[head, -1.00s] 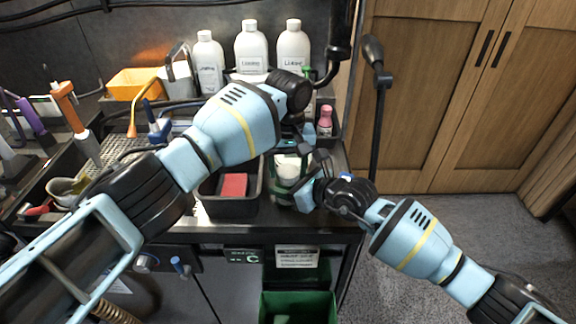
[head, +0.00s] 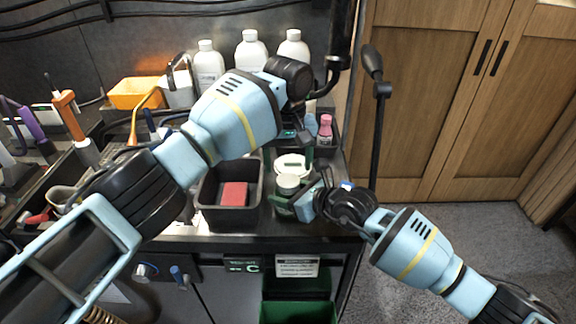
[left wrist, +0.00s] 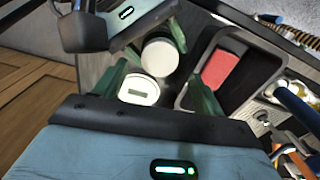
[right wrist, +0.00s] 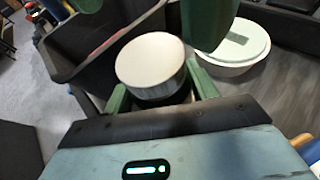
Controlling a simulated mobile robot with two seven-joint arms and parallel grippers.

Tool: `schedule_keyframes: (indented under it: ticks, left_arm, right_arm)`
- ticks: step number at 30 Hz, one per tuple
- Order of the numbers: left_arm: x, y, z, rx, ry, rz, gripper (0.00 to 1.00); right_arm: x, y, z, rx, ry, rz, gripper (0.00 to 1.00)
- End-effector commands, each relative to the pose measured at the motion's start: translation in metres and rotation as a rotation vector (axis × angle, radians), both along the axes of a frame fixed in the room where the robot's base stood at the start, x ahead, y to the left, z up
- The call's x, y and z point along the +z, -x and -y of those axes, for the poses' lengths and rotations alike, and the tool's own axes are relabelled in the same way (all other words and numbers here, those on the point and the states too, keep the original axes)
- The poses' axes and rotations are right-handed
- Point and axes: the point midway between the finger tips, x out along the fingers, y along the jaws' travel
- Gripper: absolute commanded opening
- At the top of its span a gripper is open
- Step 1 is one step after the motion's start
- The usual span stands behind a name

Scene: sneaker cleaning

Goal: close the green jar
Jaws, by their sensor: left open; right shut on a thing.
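A dark green jar (head: 284,208) with a round white top (head: 288,182) stands near the table's front right. My right gripper (head: 300,202) is shut around it; the right wrist view shows the white top (right wrist: 150,60) between its green fingers. I cannot tell whether that top is a cap or contents. Behind it is a wide white lid-like piece (head: 292,164) with a small rectangular label, also in the left wrist view (left wrist: 139,90). My left gripper (head: 296,138) is open and empty above this piece; its fingers (left wrist: 160,95) spread either side of it.
A black bin (head: 208,212) holding a red sponge (head: 234,195) stands just left of the jar. White bottles (head: 250,55) and a pink-capped bottle (head: 325,128) stand behind. The table's front edge is close to the jar.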

Motion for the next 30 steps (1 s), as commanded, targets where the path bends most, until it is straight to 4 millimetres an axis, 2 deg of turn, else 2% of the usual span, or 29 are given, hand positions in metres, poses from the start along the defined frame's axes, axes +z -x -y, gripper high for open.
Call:
schedule_keyframes:
  ticks: [6,13,18,30]
  left_arm:
    - [0.002,0.000,0.000,0.014,0.000,0.000,0.67]
    - [0.025,0.000,0.000,0.195,0.001,0.001,0.67]
    - [0.034,0.000,0.000,0.278,0.000,0.000,0.67]
    - [0.030,0.000,0.000,0.283,-0.001,-0.001,0.67]
  right_arm:
    - [-0.001,0.000,0.000,0.000,0.001,-0.001,0.00]
    - [-0.001,0.000,0.000,0.000,0.001,-0.001,0.00]
    - [-0.001,0.000,0.000,0.000,0.001,-0.001,0.00]
    - [-0.001,0.000,0.000,0.000,0.001,-0.001,0.00]
